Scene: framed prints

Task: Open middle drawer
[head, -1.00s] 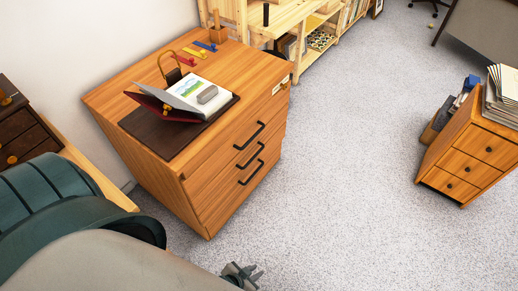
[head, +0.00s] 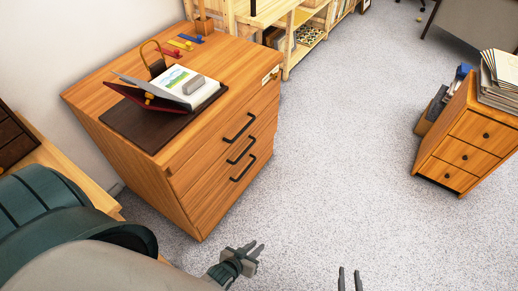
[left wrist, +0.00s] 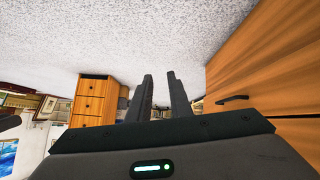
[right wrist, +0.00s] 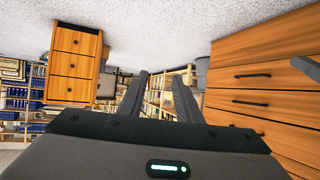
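The wooden drawer cabinet (head: 185,185) stands left of centre in the head view. Its front has black bar handles one above another, and the middle handle (head: 240,151) belongs to the middle drawer. The drawers look shut. My left gripper (head: 257,248) is open and empty, low in front of the cabinet and apart from it. My right gripper (head: 349,277) is open and empty at the bottom edge, further right. In the left wrist view, one handle (left wrist: 233,99) shows at the right. The right wrist view shows several cabinet handles, including one (right wrist: 250,102) near the middle.
An open book (head: 182,88) lies on a dark mat (head: 135,125) on the cabinet top. A second small drawer unit (head: 466,153) with papers on it stands at the right. Wooden shelves (head: 290,40) are behind. The speckled floor (head: 340,170) between is clear.

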